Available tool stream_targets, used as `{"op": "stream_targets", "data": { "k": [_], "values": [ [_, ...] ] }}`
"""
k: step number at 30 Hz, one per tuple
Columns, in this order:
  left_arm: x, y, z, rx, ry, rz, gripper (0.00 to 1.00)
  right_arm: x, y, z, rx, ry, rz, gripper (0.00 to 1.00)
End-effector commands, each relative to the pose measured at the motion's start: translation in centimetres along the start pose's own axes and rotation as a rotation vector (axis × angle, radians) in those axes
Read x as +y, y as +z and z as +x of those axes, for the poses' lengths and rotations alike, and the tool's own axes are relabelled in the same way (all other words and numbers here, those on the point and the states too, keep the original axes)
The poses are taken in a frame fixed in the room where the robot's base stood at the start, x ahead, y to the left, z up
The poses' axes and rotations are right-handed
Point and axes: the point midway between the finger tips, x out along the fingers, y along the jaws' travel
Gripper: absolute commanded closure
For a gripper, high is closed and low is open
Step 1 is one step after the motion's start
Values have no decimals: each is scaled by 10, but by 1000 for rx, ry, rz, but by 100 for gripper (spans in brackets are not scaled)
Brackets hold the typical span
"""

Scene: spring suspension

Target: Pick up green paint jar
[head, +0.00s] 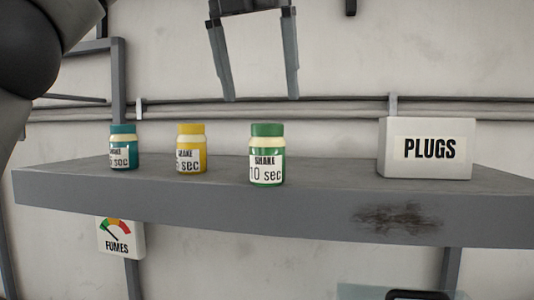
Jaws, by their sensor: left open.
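The green paint jar (267,143) stands upright on the grey shelf (100,195), near its middle. It has a green lid and a label reading "SHAKE 10 sec". My left gripper (261,97) hangs from the top of the view with two grey fingers pointing down. It is open and empty, and in the picture its fingertips are above the green jar, apart from it. How far it is from the jar in depth is hard to tell. My right gripper is not in view.
A yellow jar (191,134) and a teal jar (123,131) stand left of the green jar. A white box labelled "PLUGS" (427,148) stands to its right, with free shelf between. Pipes (330,110) run along the wall behind. A "FUMES" gauge (118,237) is below the shelf.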

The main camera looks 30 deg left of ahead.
Motion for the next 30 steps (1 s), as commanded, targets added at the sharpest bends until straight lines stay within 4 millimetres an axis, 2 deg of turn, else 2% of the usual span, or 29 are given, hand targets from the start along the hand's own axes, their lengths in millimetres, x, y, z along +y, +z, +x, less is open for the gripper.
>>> {"op": "stream_targets", "data": {
  "k": [6, 16, 24, 30],
  "values": [
    [0, 0, 27, 2, -2, 1, 0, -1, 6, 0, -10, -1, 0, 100],
    [0, 0, 43, -1, -1, 1, 0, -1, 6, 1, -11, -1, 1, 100],
    [0, 0, 74, 1, -1, 1, 0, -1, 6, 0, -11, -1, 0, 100],
    [0, 0, 87, -2, -1, -1, 0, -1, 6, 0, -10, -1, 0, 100]
  ]
}}
